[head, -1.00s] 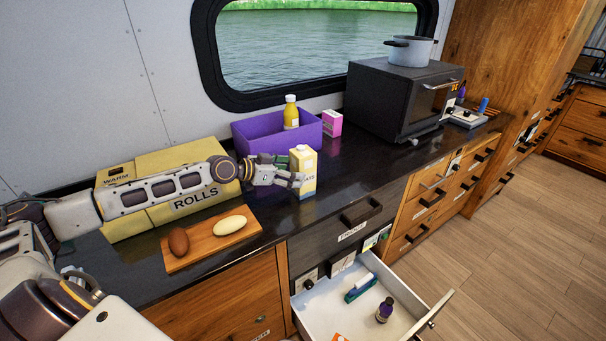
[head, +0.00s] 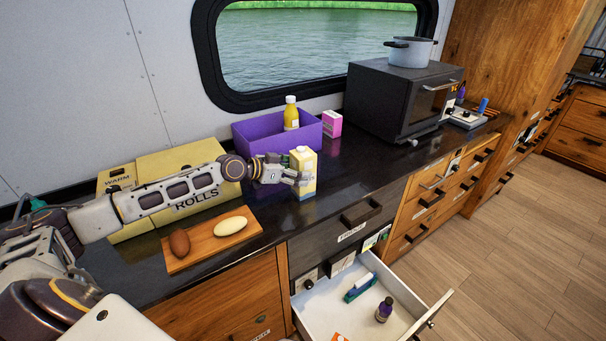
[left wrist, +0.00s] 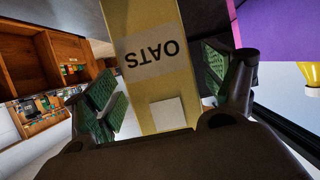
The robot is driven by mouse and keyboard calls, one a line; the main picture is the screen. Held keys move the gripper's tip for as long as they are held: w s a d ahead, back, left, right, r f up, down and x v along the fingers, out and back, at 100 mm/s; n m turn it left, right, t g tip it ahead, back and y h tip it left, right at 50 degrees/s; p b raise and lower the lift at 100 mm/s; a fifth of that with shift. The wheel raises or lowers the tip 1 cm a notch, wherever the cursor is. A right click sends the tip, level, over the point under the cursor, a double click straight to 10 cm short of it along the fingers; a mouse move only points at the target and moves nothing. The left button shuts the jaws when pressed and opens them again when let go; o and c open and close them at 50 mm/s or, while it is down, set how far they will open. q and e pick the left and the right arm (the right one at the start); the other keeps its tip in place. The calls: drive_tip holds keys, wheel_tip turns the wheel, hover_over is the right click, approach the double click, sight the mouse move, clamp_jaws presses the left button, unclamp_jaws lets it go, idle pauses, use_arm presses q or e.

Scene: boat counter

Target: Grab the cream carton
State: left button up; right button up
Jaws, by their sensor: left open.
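The cream carton (head: 305,176) stands upright on the dark counter, in front of the purple bin. In the left wrist view the carton (left wrist: 155,65) fills the middle, with an upside-down "OATS" label. My left gripper (head: 295,175) is open at the carton, reaching it from the left. In the left wrist view its green-padded fingers (left wrist: 158,95) stand on either side of the carton, with a gap visible between the left pad and the carton. My right gripper is not in view.
A purple bin (head: 247,136) with a yellow bottle (head: 291,113) stands behind the carton. A pink box (head: 331,123) is to its right. A board (head: 191,252) with two oval items lies front left. An open drawer (head: 330,311) juts out below.

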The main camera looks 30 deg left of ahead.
use_arm(q)
drive_tip(key=shift+x, duration=0.8)
drive_tip(key=shift+w+d+f+p, duration=0.15)
drive_tip(key=shift+w+d+p, duration=0.15)
drive_tip(key=shift+w, duration=0.2)
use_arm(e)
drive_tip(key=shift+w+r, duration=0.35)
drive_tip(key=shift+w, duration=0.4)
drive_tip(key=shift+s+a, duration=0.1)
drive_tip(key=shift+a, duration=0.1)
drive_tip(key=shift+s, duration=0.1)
use_arm(q)
drive_tip(key=c, duration=1.7)
drive_tip(key=shift+a, duration=0.1)
